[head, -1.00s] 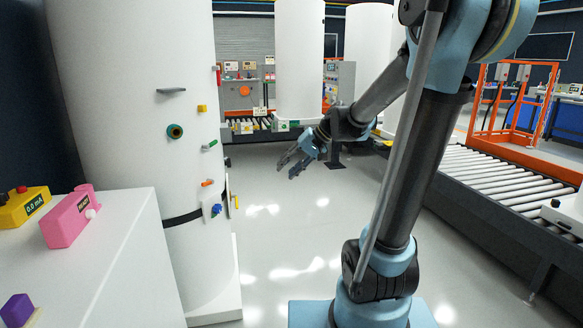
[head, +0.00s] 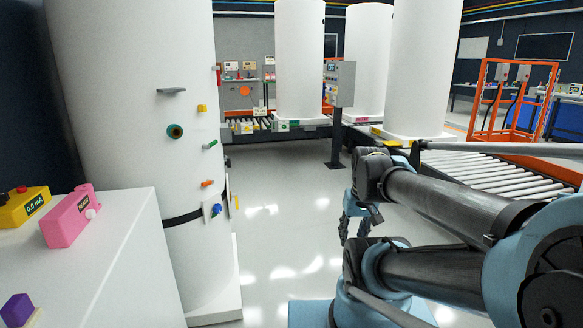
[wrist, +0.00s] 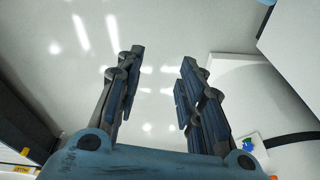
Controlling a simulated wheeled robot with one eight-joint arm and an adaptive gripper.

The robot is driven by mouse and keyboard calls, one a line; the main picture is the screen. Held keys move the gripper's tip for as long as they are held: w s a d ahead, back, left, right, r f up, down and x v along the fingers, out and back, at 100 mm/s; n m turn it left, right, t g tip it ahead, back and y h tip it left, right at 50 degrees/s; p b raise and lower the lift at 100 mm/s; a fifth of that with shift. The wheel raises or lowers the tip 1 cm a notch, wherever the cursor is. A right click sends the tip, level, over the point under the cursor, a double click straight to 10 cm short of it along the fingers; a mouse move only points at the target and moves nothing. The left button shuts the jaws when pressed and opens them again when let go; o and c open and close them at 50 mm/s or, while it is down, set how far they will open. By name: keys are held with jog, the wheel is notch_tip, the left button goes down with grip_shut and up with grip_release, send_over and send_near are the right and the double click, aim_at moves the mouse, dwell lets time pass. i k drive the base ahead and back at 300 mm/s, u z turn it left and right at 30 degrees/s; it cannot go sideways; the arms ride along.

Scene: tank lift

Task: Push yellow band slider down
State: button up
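A white tank (head: 120,110) stands at the left with a black band (head: 183,218) around its lower part; the band also shows at the right of the wrist view (wrist: 291,140). A small thin yellow piece (head: 236,201) sticks out at the tank's right edge, near band height. A yellow block (head: 202,108) is higher on the tank. I cannot tell for sure which is the yellow band slider. My gripper (head: 353,236) hangs pointing down over the floor, right of the tank and clear of it. In the wrist view its fingers (wrist: 160,66) are apart with nothing between them.
A white cabinet (head: 110,262) stands at front left. A roller conveyor (head: 470,168) runs at right. The floor between is free.

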aim_at(202, 108)
jog(key=u, duration=1.3)
